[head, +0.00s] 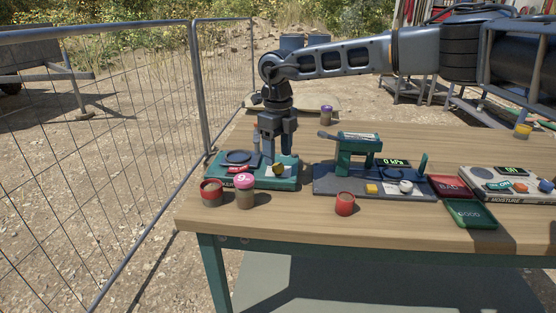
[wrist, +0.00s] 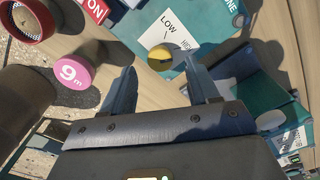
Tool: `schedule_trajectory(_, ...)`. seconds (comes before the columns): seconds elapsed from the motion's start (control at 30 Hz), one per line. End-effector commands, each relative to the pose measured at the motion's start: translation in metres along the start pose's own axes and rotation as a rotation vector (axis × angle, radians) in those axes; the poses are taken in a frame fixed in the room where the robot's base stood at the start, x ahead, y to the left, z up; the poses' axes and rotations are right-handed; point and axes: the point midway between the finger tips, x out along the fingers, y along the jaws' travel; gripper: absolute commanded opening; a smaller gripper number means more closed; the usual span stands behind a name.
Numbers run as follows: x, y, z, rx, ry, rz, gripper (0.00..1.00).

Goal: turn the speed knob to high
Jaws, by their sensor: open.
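The speed knob (wrist: 160,57) is a round yellow knob on a teal machine panel (wrist: 212,22), beside printed "LOW" and a partly hidden "HIGH" label. The knob also shows in the head view (head: 278,169), on the front of the teal machine (head: 256,183) at the left of the bench. My gripper (head: 275,160) points down over this machine; in the wrist view its two fingers (wrist: 163,85) are apart, with the knob beyond and between their tips. The gripper is open and holds nothing. I cannot tell whether a finger touches the knob.
A red "ON" switch (wrist: 96,9) sits near the knob. A pink-lidded "9m" jar (wrist: 73,71) and a red-rimmed jar (wrist: 30,20) stand close at the machine's front. A green press (head: 357,150) stands to the right. A wire fence (head: 100,130) runs along the left.

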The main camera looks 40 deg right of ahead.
Motion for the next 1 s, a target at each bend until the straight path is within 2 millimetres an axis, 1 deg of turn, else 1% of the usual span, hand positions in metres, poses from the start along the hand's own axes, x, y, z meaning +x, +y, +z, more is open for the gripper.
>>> schedule_trajectory(0.03, -0.009, -0.001, 0.0, 0.001, -0.002, -0.002, 0.6)
schedule_trajectory(0.2, -0.034, -0.001, 0.0, 0.001, -0.001, -0.001, 0.6)
schedule_trajectory(0.33, -0.044, -0.001, 0.0, 0.001, 0.0, -0.001, 0.6)
schedule_trajectory(0.47, -0.048, -0.001, 0.0, 0.001, 0.0, -0.001, 0.6)
schedule_trajectory(1.0, -0.047, 0.0, 0.0, 0.001, 0.0, 0.0, 0.6)
